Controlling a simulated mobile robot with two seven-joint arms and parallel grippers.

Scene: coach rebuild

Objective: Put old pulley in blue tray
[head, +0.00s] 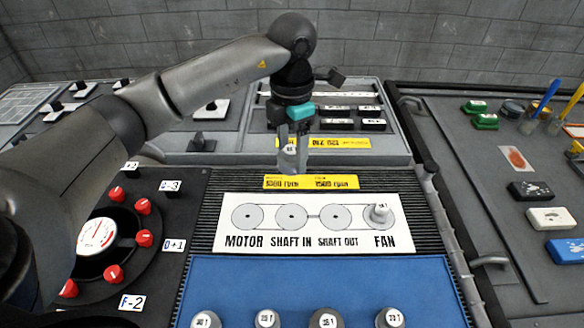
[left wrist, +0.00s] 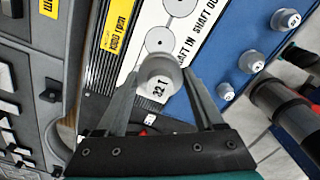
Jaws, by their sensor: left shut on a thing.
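My left gripper (head: 291,160) is shut on a grey pulley (head: 290,147) and holds it above the far side of the printed board. In the left wrist view the held pulley (left wrist: 160,82) reads "32 T" and sits between the two fingers. The white board (head: 313,240) has circles marked MOTOR, SHAFT IN, SHAFT OUT and FAN. Another grey pulley (head: 381,213) stands on the FAN circle; the other circles are bare. The blue tray (head: 310,285) lies at the near side, with several grey pulleys along its near part. My right gripper is not in view.
Yellow labels (head: 310,182) lie just beyond the board. A black panel with red knobs and a dial (head: 97,234) is at left. Grey bins with small blocks stand behind. A dark table at right holds green blocks (head: 484,121) and a blue block (head: 566,250).

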